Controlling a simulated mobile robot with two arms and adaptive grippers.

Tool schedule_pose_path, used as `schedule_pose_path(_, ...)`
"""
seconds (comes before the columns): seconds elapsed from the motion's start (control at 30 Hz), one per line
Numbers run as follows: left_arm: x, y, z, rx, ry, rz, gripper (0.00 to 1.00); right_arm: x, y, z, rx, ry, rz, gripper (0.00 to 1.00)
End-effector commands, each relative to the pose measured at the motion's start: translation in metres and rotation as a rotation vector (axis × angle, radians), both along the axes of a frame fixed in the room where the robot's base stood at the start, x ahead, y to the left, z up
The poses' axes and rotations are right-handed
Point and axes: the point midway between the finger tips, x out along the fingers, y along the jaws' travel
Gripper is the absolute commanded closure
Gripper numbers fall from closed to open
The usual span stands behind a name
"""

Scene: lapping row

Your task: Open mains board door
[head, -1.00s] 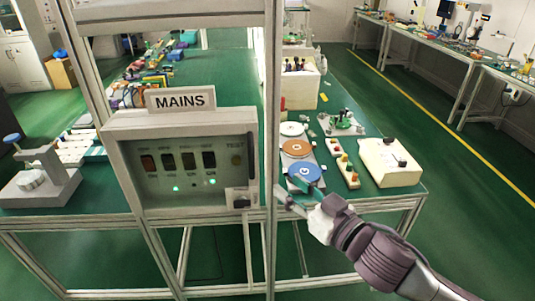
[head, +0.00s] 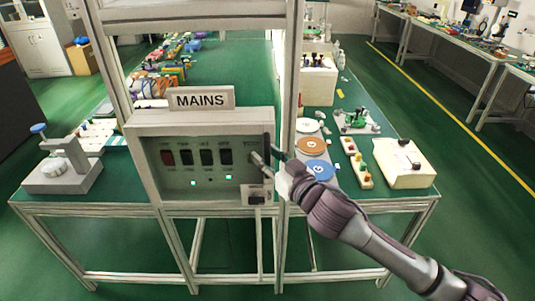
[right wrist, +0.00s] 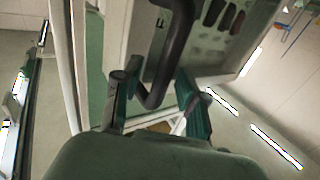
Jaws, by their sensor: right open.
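The mains board (head: 200,117) is a grey box on a metal frame, under a sign reading MAINS (head: 202,98). Its front, with a row of dark switches and small green lights, faces me. A dark bar handle (head: 267,146) stands at the right edge of the front; it shows large in the right wrist view (right wrist: 173,50). My right gripper (head: 266,163) is open at this handle. In the right wrist view, the lower bend of the handle lies between its two fingers (right wrist: 157,98); I cannot tell whether they touch it. My left gripper is not in view.
Frame posts (head: 290,90) rise beside the board, close to my right gripper. Behind is a green bench with coloured discs (head: 316,170), a button strip (head: 356,165) and a cream box (head: 402,165). A grey press (head: 62,168) stands at left. The floor at right is clear.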

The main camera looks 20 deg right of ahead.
Motion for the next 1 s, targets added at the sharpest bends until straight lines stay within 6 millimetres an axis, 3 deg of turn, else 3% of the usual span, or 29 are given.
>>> schedule_pose_path(0.27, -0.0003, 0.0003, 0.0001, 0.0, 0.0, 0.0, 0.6, 0.0011, 0.0006, -0.0004, 0.0, 0.0, 0.001, 0.59)
schedule_pose_path(0.5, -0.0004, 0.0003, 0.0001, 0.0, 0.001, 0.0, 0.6, 0.0009, 0.0004, -0.0003, 0.0, 0.0, 0.0, 0.99)
schedule_pose_path(1.0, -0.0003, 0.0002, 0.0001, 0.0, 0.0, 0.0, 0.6, -0.0021, 0.0013, -0.0002, 0.001, -0.001, -0.012, 1.0)
